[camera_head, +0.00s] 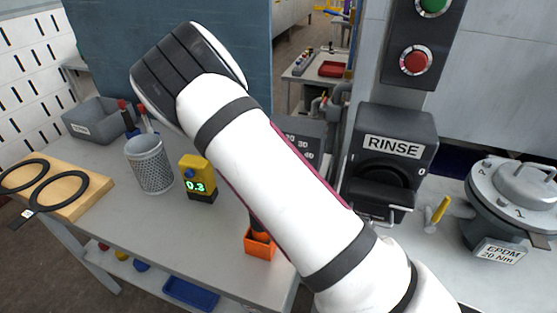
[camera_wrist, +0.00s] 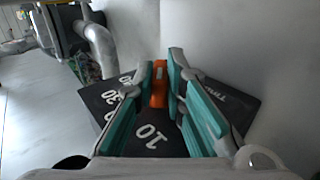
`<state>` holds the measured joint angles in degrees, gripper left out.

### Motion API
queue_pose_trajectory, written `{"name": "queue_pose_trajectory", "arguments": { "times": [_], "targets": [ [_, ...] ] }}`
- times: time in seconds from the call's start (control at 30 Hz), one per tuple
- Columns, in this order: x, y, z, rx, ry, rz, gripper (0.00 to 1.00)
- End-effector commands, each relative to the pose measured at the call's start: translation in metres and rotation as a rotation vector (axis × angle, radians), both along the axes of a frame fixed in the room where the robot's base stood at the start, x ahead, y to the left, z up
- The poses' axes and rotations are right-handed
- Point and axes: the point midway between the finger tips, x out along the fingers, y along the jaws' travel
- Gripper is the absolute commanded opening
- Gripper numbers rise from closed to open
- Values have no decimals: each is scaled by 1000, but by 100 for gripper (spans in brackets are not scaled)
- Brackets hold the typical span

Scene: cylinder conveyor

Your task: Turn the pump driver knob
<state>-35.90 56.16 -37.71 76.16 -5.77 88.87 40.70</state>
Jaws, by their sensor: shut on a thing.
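The pump driver knob shows as an orange bar (camera_wrist: 160,85) in the wrist view, standing on a black dial plate (camera_wrist: 152,143) with white numbers such as 10. My gripper (camera_wrist: 160,78) has its teal-padded fingers on either side of the orange bar and is shut on it. In the head view a small part of the dark numbered plate (camera_head: 304,135) shows behind my white arm; the knob and my gripper are hidden there.
A black RINSE box (camera_head: 392,165) stands right of my arm, under a panel with green and red buttons (camera_head: 417,62). A yellow 0.3 meter (camera_head: 198,175), mesh cup (camera_head: 149,165) and orange holder (camera_head: 259,245) stand on the bench. A pipe (camera_wrist: 99,48) runs beside the plate.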

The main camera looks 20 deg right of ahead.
Motion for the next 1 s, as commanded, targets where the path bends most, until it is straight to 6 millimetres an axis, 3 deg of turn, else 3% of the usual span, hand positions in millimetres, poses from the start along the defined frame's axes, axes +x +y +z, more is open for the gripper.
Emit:
{"name": "queue_pose_trajectory", "arguments": {
  "times": [0.5,1.0],
  "targets": [
    [4,4,-13,-336,247,0,0],
    [3,5,-13,-444,327,-1,0]
  ]
}}
